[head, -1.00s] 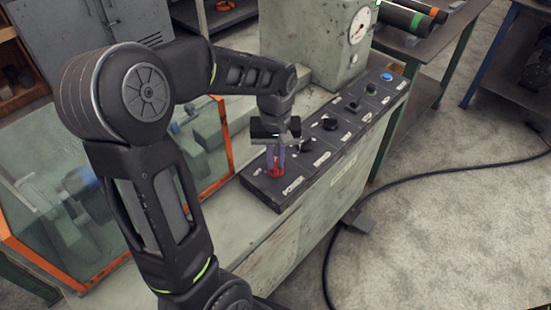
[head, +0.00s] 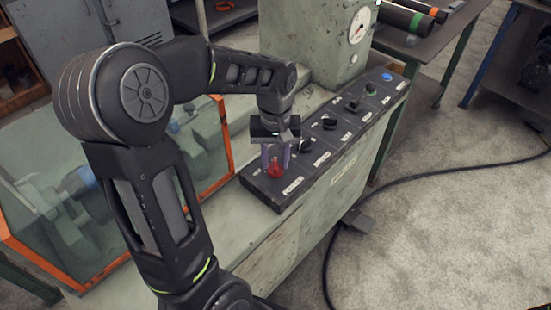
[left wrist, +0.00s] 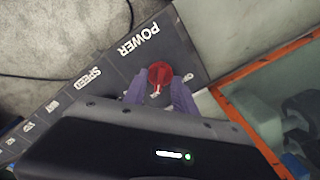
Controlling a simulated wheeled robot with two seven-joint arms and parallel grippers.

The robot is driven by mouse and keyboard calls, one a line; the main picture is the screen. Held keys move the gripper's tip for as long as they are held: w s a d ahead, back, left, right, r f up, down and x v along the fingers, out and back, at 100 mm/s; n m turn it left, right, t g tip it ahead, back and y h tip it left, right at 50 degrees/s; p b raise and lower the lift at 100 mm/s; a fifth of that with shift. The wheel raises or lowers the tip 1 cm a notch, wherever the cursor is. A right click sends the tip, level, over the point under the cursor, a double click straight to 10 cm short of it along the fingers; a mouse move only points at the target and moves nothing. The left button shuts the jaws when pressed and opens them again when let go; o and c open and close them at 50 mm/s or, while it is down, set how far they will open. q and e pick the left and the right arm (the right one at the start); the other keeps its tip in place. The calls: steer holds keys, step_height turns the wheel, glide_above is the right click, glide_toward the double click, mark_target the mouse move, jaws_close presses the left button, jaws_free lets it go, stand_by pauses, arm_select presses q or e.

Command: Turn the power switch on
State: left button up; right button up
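The red power switch (head: 275,170) is a rotary knob at the near end of the dark control panel (head: 262,190). In the left wrist view the red knob (left wrist: 160,74) sits beside the word POWER, with a pale mark on its lower side. My left gripper (head: 276,158) is directly above the knob, pointing down. Its two purple fingers are spread, one on each side of the knob, and hold nothing. The left wrist view also shows the gripper's spread fingers (left wrist: 160,92). My right gripper is out of view.
Black knobs (head: 305,146) and a blue button (head: 387,77) line the panel beyond the power switch. A gauge (head: 359,26) is on the green machine housing. A clear guard with an orange frame (head: 225,135) stands left of the panel. A cable (head: 400,180) lies on the floor.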

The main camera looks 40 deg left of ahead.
mark_target(276, 163)
arm_select(q)
step_height(276, 163, up, 8)
steer(key=shift+f, duration=0.25)
stand_by(0.5)
